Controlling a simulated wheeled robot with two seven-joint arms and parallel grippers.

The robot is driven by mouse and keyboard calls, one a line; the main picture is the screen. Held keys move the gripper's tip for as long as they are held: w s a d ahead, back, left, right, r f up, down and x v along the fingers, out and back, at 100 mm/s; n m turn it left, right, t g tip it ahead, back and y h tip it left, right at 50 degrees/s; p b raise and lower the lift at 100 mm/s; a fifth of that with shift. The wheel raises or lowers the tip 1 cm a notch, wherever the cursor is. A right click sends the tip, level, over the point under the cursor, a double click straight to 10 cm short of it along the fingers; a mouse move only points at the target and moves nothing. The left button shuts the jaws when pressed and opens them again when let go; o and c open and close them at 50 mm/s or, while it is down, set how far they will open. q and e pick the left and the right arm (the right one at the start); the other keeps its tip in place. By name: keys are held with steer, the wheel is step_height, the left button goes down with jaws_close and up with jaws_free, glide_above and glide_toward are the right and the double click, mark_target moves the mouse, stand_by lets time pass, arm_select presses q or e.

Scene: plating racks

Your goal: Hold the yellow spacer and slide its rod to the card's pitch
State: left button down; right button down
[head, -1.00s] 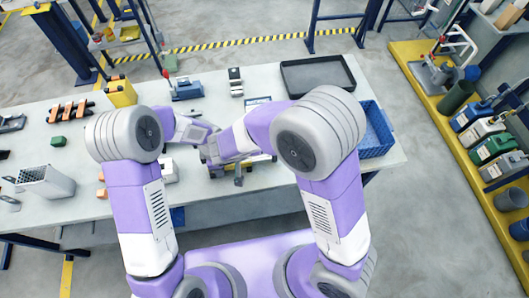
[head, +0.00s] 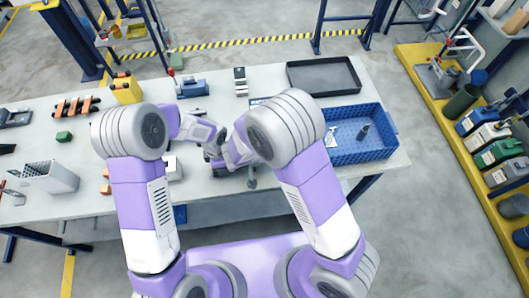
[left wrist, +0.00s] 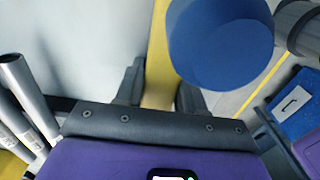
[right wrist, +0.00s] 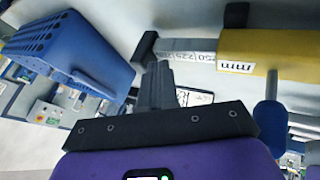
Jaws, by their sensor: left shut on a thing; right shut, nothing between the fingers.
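The yellow spacer (right wrist: 243,50) shows in the right wrist view with a grey scaled rod (right wrist: 190,48) sticking out of its end. The rod ends in a dark block (right wrist: 145,46), and a blue knob (right wrist: 270,112) is on the spacer's side. In the left wrist view my left gripper (left wrist: 160,92) is shut on the yellow body (left wrist: 158,75); a big blue round end (left wrist: 220,40) is close by. My right gripper (right wrist: 158,72) is shut and empty near the rod's end block; contact is unclear. A white printed card (right wrist: 198,97) is partly hidden behind its fingers. My arms mostly hide the spacer in the head view.
A blue crate (head: 378,152) with small items stands at the right of the table (head: 110,198), below a black tray (head: 355,90). A grey bin (head: 50,178), a yellow block (head: 127,90) and a blue device (head: 192,88) are to the left.

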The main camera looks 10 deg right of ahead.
stand_by(0.3)
steer(key=shift+d, duration=0.7)
steer(key=v, duration=0.9)
steer(key=w+d+t+y, duration=0.1)
steer(key=w+d+y, duration=0.5)
steer(key=w+d, duration=0.15)
steer(key=s+d+n+g+y, duration=0.1)
steer(key=s+d+n+y, duration=0.1)
steer(key=s+d+y, duration=0.5)
steer(key=shift+h, duration=0.7)
steer(key=x, duration=0.9)
steer(key=shift+s+d+f, duration=0.15)
steer(key=shift+d+f, duration=0.2)
steer(key=shift+f, duration=0.1)
